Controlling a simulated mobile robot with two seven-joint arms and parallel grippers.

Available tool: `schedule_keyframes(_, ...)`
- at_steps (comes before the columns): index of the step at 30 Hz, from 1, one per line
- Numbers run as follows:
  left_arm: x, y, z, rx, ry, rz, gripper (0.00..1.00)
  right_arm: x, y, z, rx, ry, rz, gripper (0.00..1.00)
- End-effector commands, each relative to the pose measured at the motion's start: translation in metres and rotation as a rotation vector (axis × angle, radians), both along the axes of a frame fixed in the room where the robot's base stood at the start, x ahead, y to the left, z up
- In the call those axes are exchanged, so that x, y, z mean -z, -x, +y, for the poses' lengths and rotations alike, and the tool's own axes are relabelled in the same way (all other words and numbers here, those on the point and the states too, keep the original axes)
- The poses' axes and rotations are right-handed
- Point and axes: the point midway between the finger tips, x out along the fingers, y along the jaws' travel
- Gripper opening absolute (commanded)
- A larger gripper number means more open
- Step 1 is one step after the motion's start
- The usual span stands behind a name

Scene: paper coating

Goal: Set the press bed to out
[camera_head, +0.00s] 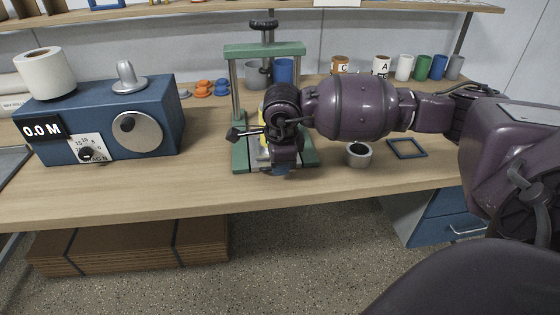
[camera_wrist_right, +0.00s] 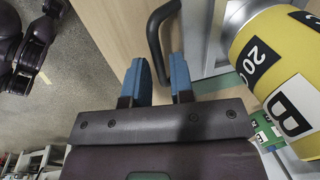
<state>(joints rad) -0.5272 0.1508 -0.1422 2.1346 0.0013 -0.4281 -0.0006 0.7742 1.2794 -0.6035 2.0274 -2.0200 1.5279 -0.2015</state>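The press (camera_head: 236,50) has a green frame and a dark screw knob on top; it stands mid-table. Its grey bed (camera_head: 259,168) shows low between the posts, mostly hidden behind my right arm. In the right wrist view, a dark curved handle (camera_wrist_right: 154,38) stands at the edge of a grey plate (camera_wrist_right: 200,30). My right gripper (camera_head: 281,170) points down at the press front. Its blue fingertips (camera_wrist_right: 160,75) are apart, with the lower end of the handle between them; contact cannot be told. A yellow cylinder (camera_wrist_right: 280,68) marked "B" stands beside it. My left gripper is out of view.
A blue box (camera_head: 110,105) with a dial and "0.0 M" display stands left. A grey ring-shaped cup (camera_head: 358,158) and a dark square frame (camera_head: 405,148) lie right of the press. Several cups line the back. Cartons (camera_head: 120,255) lie below the table.

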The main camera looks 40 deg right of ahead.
Motion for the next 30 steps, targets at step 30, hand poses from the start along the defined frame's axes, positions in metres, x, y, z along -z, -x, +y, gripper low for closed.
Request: schedule_keyframes(30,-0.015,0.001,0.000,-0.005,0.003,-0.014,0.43,-0.094,0.014,0.009,-0.001,0.000,-0.006,0.36)
